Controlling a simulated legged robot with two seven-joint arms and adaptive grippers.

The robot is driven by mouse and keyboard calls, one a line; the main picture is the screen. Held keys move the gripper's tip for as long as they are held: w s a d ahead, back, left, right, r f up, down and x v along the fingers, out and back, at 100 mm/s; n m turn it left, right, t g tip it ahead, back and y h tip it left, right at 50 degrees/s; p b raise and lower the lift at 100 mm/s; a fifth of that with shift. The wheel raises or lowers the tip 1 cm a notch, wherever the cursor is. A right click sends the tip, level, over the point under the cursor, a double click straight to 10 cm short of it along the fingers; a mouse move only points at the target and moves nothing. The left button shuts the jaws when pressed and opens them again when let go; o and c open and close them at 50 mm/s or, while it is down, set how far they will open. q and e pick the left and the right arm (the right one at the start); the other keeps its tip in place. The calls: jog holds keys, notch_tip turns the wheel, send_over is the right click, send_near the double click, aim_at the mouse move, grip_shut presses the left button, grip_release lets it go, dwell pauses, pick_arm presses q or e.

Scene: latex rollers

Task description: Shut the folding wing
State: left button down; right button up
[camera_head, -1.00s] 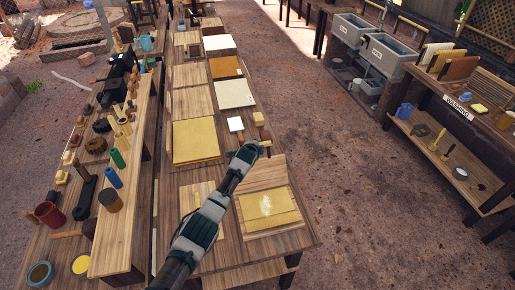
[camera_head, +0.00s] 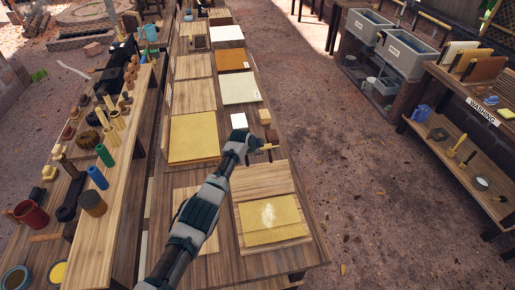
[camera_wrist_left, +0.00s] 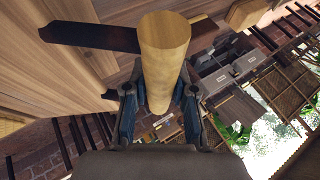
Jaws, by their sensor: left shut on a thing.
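My left gripper (camera_head: 258,148) reaches in over the long bench, at the far edge of a wooden panel (camera_head: 262,178) that looks like the folding wing. The panel lies behind a board with a yellow sheet (camera_head: 270,214). The gripper is shut on a pale wooden handle (camera_head: 268,147). In the left wrist view the round wooden handle (camera_wrist_left: 164,60) stands between the fingers, with a dark metal strip (camera_wrist_left: 95,37) running from it across a wooden board. I cannot tell how the handle joins the panel. My right gripper is not in view.
The long bench (camera_head: 232,240) carries boards and sheets in a row. A small wooden block (camera_head: 265,117) and a white tile (camera_head: 238,121) are close beyond my gripper. Sinks (camera_head: 403,52) and a washing bench are at right, across open ground.

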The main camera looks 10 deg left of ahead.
pick_arm(q)
jog(key=shift+w+a, duration=0.25)
jog(key=shift+a, duration=0.4)
jog(key=shift+s+d+r+y, duration=0.1)
jog(key=shift+d+r+y, duration=0.05)
jog(key=shift+d+y, duration=0.15)
jog(key=shift+d+r, duration=0.1)
jog(key=shift+d, duration=0.25)
jog(key=shift+a, duration=0.5)
jog(key=c, duration=1.2)
grip_release()
jog(key=shift+o, duration=1.4)
jog(key=shift+a+f, duration=0.1)
jog(key=shift+f, duration=0.1)
jog(key=shift+s+d+r, duration=0.3)
jog(key=shift+s+r, duration=0.1)
jog(key=shift+r, duration=0.05)
jog(key=shift+s+a+r, duration=0.5)
jog(key=shift+s+r, duration=0.15)
jog(key=shift+r, duration=0.05)
jog(key=v, duration=0.8)
jog(key=shift+s+a+r, duration=0.15)
jog(key=shift+a+r, duration=0.05)
jog(key=shift+a, duration=0.05)
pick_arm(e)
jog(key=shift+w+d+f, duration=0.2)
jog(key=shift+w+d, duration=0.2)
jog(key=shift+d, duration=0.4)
